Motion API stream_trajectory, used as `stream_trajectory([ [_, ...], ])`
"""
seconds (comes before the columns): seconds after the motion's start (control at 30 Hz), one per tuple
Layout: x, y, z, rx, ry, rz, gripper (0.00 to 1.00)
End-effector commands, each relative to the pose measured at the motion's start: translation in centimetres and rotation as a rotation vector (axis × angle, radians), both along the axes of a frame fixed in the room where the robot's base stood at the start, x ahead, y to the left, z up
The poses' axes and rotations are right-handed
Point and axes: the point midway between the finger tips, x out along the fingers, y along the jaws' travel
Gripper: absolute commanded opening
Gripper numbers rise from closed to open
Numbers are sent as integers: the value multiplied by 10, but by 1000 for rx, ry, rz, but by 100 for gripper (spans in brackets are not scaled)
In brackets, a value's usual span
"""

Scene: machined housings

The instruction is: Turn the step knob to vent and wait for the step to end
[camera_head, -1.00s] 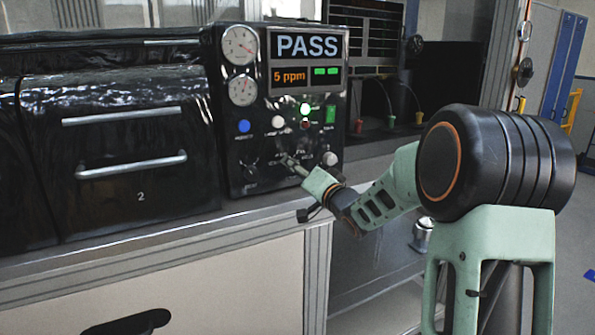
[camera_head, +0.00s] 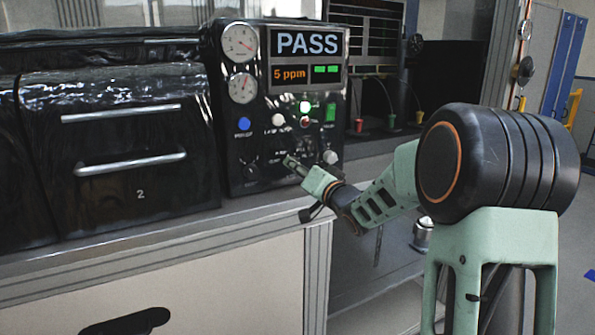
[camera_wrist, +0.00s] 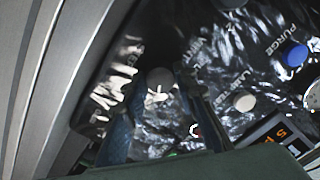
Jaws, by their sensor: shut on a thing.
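The dark test panel (camera_head: 236,205) stands on the bench, with a PASS screen (camera_head: 307,43) and a "5 ppm" line below it. My gripper (camera_head: 290,161) reaches its lower middle from the right. In the wrist view, my two fingers (camera_wrist: 160,105) stand on either side of a round greyish knob (camera_wrist: 160,77) with a pale streak; I take it for the step knob. My gripper is shut on it. White lettering beside it seems to include VENT. Glare and the fingers hide the exact pointer setting.
A blue button (camera_head: 244,124), a white button (camera_head: 278,120), a red button (camera_head: 305,122) and a green switch (camera_head: 330,112) sit above my gripper. A pale knob (camera_head: 330,157) is close on its right. Black drawers (camera_head: 120,140) stand to the left.

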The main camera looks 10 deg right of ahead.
Motion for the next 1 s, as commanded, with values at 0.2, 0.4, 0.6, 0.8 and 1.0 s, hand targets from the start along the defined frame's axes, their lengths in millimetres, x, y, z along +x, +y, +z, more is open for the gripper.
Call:
stream_trajectory([
  [0.2,0,0,-3,-167,-57,0,2],
  [0.4,0,-1,-4,-349,-114,0,2],
  [0.6,0,-1,-3,-529,-174,-1,2],
  [0.8,0,-1,-3,-709,-234,-1,2],
  [1.0,0,-1,-4,-891,-291,-1,2],
])
